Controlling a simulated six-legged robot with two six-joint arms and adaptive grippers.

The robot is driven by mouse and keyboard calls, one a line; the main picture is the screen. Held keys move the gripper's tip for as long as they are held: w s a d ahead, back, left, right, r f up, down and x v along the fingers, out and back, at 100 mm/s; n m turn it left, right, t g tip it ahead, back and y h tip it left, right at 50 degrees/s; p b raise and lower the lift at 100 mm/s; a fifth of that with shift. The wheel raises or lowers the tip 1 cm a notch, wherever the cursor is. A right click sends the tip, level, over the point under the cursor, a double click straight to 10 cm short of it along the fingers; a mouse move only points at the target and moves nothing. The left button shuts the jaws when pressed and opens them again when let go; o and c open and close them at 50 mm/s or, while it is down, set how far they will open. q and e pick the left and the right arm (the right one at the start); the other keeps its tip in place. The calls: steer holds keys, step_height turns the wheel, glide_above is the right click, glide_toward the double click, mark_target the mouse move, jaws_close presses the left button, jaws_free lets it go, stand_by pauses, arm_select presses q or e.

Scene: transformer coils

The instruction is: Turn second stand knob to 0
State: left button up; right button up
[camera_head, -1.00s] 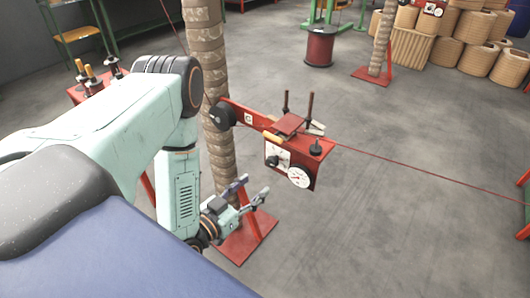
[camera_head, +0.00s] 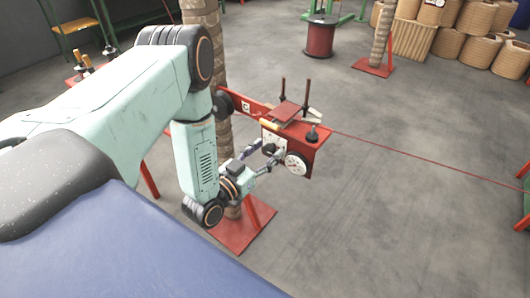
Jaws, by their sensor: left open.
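The stand (camera_head: 303,135) is a red box on a red arm fixed to a wrapped column. Its front has a white plate with a black knob (camera_head: 269,149) and a round white gauge (camera_head: 297,163) to the right of it. My left gripper (camera_head: 266,159) is open, its fingers pointing at the plate close to the knob. One finger is above and one below it in the picture. I cannot tell whether they touch the knob, and its pointer setting is too small to read. My right gripper is not in view.
A thin red wire (camera_head: 420,158) runs from the stand to the right. The wrapped column stands on a red base (camera_head: 243,226). A red spool (camera_head: 320,38) and several tan coils (camera_head: 485,45) are at the back.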

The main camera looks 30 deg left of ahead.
arm_select(q)
steer(key=shift+c, duration=0.7)
steer(key=shift+d, duration=0.1)
steer(key=c, duration=0.5)
jaws_close()
